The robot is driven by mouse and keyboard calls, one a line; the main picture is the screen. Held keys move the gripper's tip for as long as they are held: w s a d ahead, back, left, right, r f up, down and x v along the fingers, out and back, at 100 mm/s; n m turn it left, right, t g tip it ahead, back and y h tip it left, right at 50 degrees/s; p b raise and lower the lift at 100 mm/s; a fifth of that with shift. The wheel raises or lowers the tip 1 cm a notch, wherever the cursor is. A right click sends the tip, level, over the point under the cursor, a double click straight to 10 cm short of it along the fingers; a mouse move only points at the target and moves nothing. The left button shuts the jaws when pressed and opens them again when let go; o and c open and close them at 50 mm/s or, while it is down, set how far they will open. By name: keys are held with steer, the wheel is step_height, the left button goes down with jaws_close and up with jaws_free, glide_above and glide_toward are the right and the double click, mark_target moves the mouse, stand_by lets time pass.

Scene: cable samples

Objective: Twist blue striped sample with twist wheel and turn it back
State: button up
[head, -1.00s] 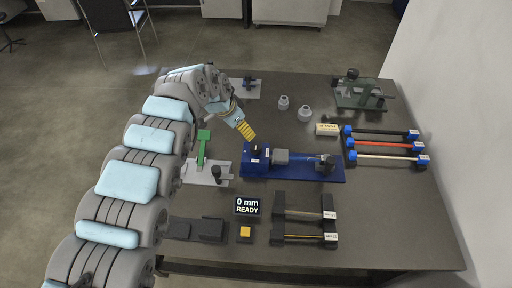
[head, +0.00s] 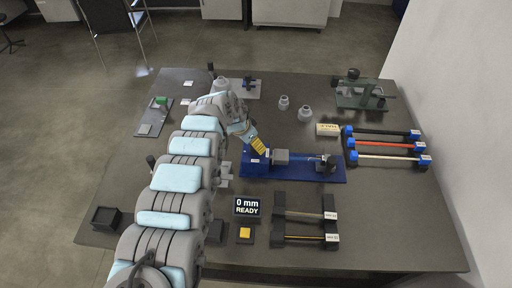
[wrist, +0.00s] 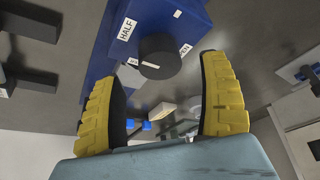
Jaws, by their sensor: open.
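The blue twist fixture (head: 292,175) lies at the middle of the table, with a grey block (head: 281,157) and a dark clamp (head: 326,165) on it. A thin sample seems to run between them, but its stripes are too small to tell. The dark twist wheel (wrist: 160,56), with a white mark, shows in the wrist view beside labels, one reading HALF. My gripper (head: 258,146) is at the fixture's left end, its yellow fingers hiding the wheel in the head view. In the wrist view my gripper (wrist: 160,105) is open, with the wheel beyond the gap between its fingers.
A display (head: 247,206) reads 0 mm READY. Black, red and pale rods with blue ends lie at right, near a label block (head: 327,129). A black holder (head: 305,214) with two rods stands in front. Two grey round pieces (head: 304,113) stand behind the fixture.

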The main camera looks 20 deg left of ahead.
steer(key=shift+b+x, duration=0.6)
steer(key=shift+x, duration=1.45)
steer(key=c, duration=1.2)
